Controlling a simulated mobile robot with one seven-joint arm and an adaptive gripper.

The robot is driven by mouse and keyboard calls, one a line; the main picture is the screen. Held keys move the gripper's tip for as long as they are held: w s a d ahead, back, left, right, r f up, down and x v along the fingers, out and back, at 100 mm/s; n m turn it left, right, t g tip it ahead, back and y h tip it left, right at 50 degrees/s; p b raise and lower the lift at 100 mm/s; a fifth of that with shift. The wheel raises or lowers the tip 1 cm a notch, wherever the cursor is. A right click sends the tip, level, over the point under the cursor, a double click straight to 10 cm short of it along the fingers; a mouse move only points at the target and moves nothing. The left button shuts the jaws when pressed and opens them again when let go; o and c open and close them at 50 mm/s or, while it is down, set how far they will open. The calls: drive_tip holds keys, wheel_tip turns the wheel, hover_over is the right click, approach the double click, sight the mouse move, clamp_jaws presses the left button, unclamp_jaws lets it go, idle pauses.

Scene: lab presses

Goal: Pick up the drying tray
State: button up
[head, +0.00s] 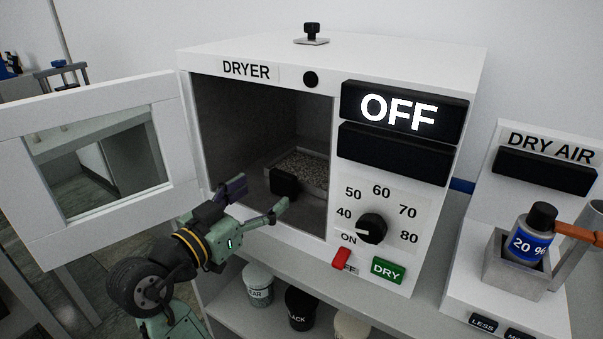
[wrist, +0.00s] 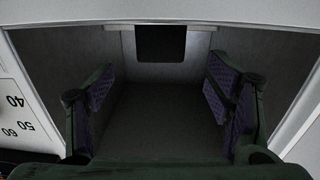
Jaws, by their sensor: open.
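The drying tray (head: 305,168) sits inside the open dryer (head: 215,60), filled with pale granules. Its black block-shaped handle (head: 283,180) faces the door opening. In the wrist view the handle (wrist: 160,43) shows as a dark square at the top centre, between the fingers but farther off. My gripper (head: 260,197) is open and empty at the dryer's mouth, a short way in front of the handle. In the wrist view its two fingers (wrist: 160,98) stand wide apart with nothing between them. Most of the tray is hidden there.
The dryer door (head: 90,150) hangs open at the left, next to my arm. The dryer panel reads OFF, with a dial (head: 372,228), a red switch (head: 341,257) and a green DRY button (head: 387,270). Several tubs stand on the shelf below. A dry-air unit (head: 545,145) stands right.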

sight(280, 176)
drive_tip(key=shift+x, duration=0.8)
drive_tip(key=x, duration=0.1)
drive_tip(key=p+x, duration=0.1)
drive_tip(key=x, duration=0.1)
drive_tip(key=p+x, duration=0.1)
drive_tip(key=shift+w+d+r, duration=0.15)
drive_tip(key=shift+w+r, duration=0.05)
drive_tip(key=shift+r, duration=0.2)
drive_tip(key=shift+w+d, duration=0.2)
drive_tip(key=shift+w, duration=0.15)
drive_tip(key=shift+f, duration=0.1)
drive_tip(key=shift+c, duration=0.5)
drive_tip(key=c, duration=1.2)
drive_tip(key=shift+c, duration=0.5)
